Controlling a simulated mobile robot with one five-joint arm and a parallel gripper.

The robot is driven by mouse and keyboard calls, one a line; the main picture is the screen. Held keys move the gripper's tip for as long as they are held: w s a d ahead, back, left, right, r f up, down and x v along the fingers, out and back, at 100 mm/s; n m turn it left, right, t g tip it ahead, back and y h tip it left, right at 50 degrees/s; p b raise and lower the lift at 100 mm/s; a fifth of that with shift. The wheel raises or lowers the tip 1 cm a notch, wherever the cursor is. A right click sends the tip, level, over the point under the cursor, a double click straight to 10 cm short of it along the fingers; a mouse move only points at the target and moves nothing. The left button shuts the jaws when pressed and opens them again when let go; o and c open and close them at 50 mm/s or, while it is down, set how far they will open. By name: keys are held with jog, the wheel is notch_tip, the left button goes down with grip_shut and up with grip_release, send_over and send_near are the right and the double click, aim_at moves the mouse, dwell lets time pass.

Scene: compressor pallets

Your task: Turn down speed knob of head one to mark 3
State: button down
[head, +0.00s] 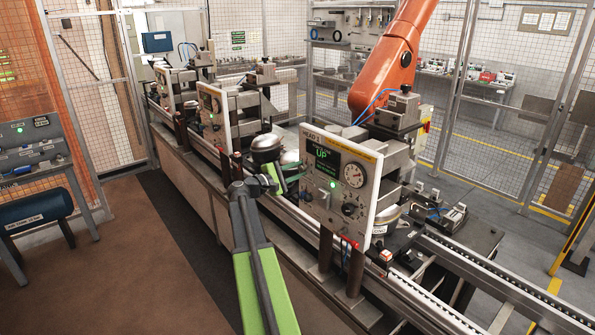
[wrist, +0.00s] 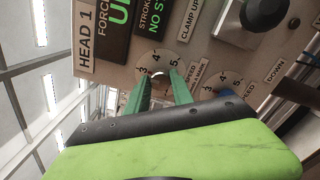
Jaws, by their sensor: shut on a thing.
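The head one panel (head: 335,215) is a pale upright plate with a lit green display, and it also shows in the wrist view (wrist: 120,75), turned on its side. My gripper (wrist: 160,88) has its two green fingers shut on a small knob (wrist: 158,74) at a round white dial. The numbers 3, 4 and 5 show around this dial; the knob's pointer is hard to read. A second numbered dial (wrist: 227,82) lies to its right, beside a label reading DOWN SPEED (wrist: 268,82). In the head view my gripper (head: 297,178) reaches the panel's left side.
A large black knob (wrist: 238,22) stands out near the top right in the wrist view. A round gauge (head: 354,175) is on the panel. An orange robot arm (head: 390,60) stands behind the panel. The brown floor at left is clear.

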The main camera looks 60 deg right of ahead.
jog(key=c, duration=1.1)
grip_release()
jog(key=v, duration=1.7)
jog(key=shift+a, duration=0.2)
jog(key=shift+w, duration=0.1)
jog(key=w+a+f+n+t+y+b, duration=0.1)
jog(key=w+a+f+t+y, duration=0.25)
jog(key=a, duration=0.65)
jog(key=w+a+f+n+t+b, duration=0.1)
jog(key=w+a+f+t, duration=0.1)
jog(key=w+a+f, duration=0.6)
jog(key=s+a+f+m+y, duration=0.1)
jog(key=s+a+f+y, duration=0.2)
jog(key=a, duration=0.8)
jog(key=s+a+f+m+y, duration=0.2)
jog(key=a+f+y, duration=0.4)
jog(key=a, duration=0.6)
jog(key=s+a+f+m+y+b, duration=0.1)
jog(key=s+a+f+y, duration=0.3)
jog(key=a, duration=0.7)
jog(key=shift+s+a+f+y, duration=0.1)
jog(key=shift+f+y, duration=0.1)
jog(key=shift+f, duration=0.35)
jog(key=shift+s+a+f+y, duration=0.1)
jog(key=shift+f+y, duration=0.05)
jog(key=shift+f, duration=0.45)
